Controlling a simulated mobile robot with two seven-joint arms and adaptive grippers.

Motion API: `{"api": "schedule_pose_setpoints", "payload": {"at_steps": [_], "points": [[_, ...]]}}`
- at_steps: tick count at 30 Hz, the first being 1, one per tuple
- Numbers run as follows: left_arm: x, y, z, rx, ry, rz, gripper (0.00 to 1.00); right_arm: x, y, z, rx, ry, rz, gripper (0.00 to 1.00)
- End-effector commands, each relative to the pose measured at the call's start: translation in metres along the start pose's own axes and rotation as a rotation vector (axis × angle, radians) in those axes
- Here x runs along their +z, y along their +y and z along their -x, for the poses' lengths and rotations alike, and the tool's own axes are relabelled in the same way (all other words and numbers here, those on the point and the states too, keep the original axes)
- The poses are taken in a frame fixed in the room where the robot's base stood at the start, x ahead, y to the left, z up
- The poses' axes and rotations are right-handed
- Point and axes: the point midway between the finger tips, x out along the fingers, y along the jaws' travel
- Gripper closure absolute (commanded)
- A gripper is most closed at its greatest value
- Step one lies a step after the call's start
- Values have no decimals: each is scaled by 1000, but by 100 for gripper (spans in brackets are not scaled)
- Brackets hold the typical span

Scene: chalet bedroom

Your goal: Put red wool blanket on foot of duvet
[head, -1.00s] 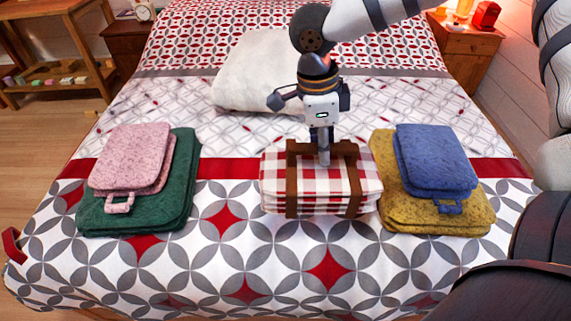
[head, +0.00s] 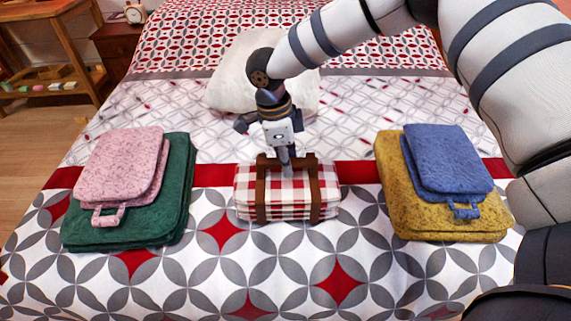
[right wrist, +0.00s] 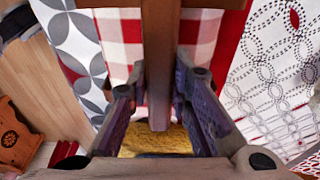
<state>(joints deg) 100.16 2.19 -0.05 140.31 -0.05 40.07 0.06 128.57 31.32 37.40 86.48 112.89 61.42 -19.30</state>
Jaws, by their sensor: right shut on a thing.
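The red-and-white checked blanket (head: 243,190) is a folded bundle with brown straps and a brown carry handle (head: 262,166). It also shows in the right wrist view (right wrist: 120,40). My right gripper (head: 287,170) points down over it and is shut on the handle; the fingers (right wrist: 160,110) flank the brown bar in the right wrist view. The bundle is level, over the red band at the foot of the duvet (head: 385,285). I cannot tell whether its underside touches the duvet. My left gripper is not in view.
A pink folded blanket (head: 118,165) lies on a green one (head: 180,190) at left. A blue one (head: 447,160) lies on a yellow one (head: 395,205) at right. A white pillow (head: 225,88) is behind. Clear duvet lies either side of the checked bundle.

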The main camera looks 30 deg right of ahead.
Motion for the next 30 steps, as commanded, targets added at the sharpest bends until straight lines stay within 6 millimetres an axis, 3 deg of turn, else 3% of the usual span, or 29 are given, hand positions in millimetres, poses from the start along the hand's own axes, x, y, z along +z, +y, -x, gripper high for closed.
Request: {"api": "schedule_pose_setpoints", "payload": {"at_steps": [3, 14, 15, 17, 26, 30], "points": [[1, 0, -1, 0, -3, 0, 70, 2, -1, -10, -4, -3, -1, 100], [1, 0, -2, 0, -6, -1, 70, 3, -1, -13, -5, -4, -1, 100], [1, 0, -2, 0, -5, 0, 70, 2, -1, -14, -4, -3, 0, 72], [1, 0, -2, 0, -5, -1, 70, 2, -1, -14, -4, -3, -1, 61], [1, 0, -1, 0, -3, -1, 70, 2, -1, -11, -4, -3, -1, 61], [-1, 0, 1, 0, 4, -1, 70, 2, -2, 13, -8, -7, -2, 61]]}}
